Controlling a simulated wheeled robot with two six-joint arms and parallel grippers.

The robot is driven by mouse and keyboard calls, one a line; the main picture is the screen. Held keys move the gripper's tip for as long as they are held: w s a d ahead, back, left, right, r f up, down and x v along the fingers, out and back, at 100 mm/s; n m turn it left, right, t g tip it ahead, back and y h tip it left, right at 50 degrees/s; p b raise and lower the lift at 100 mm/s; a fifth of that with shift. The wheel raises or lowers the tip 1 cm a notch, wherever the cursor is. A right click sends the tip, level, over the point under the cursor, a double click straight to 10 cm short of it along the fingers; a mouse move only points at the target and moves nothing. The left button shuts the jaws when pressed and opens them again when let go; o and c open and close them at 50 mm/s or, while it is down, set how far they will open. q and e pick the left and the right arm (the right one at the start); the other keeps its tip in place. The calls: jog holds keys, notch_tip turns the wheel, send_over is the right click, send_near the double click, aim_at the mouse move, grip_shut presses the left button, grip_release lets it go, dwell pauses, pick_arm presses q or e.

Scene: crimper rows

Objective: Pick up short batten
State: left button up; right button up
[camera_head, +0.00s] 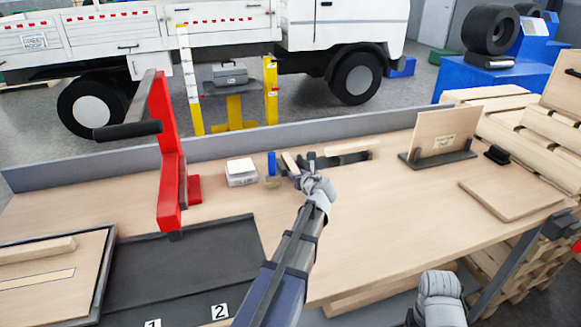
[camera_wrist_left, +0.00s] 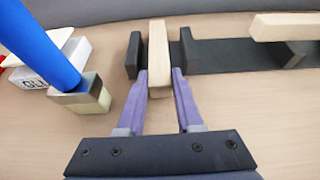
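The short batten (camera_wrist_left: 158,45) is a pale wood block in the left wrist view, standing out from a slot in a black holder (camera_wrist_left: 190,52). In the head view the short batten (camera_head: 290,162) shows just beyond my left gripper (camera_head: 299,173). In the left wrist view the purple fingers of my left gripper (camera_wrist_left: 160,75) are apart, one on each side of the batten's near end. A narrow gap shows at the right finger; contact at the left finger is unclear. A grey part of my right arm shows at the lower right of the head view; its fingers cannot be made out.
A longer batten (camera_head: 347,148) lies on the holder to the right. A blue cylinder (camera_wrist_left: 38,45) in a small block and a white labelled box (camera_head: 241,171) stand left. A red post (camera_head: 168,160) rises farther left. A board stands upright (camera_head: 440,132) at right.

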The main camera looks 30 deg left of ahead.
pick_arm(q)
grip_shut()
jog(key=shift+r, duration=0.15)
notch_tip(320, 180, up, 10)
jog(key=p, duration=1)
notch_tip(320, 180, up, 4)
jog(key=p, duration=0.4)
dwell(0.4)
